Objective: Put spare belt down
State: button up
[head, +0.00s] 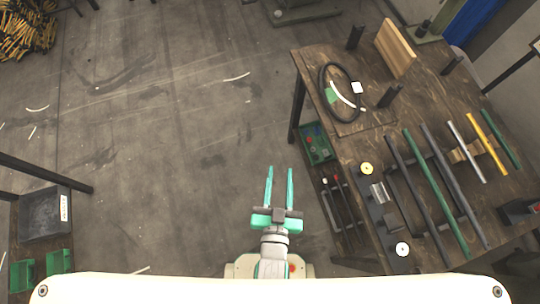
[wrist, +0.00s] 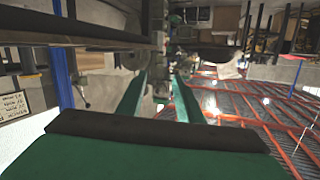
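A thin black belt loop (head: 321,88), which looks like the spare belt, lies on the back left part of the dark wooden table (head: 385,145) in the head view. A small white tag (head: 356,87) sits at its right side. My gripper (head: 279,170) is out over the floor, left of the table and apart from the belt. Its two green fingers are spread with nothing between them. The wrist view shows the same open, empty fingers (wrist: 160,85); I cannot make out the belt there.
Black posts (head: 389,95) and an upright wooden board (head: 395,48) stand near the belt. Several coloured rods (head: 437,195) lie on the table's right part. A green bin (head: 317,143) hangs at the table's left edge. A grey tray (head: 45,214) stands far left. The floor between is clear.

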jog(key=s+a+r+n+y, duration=0.1)
jog(key=s+a+n, duration=0.1)
jog(key=s, duration=0.9)
jog(key=shift+a+g, duration=0.3)
jog(key=shift+s+r, duration=0.1)
jog(key=shift+s, duration=0.05)
jog(key=shift+c, duration=0.2)
jog(key=c, duration=0.3)
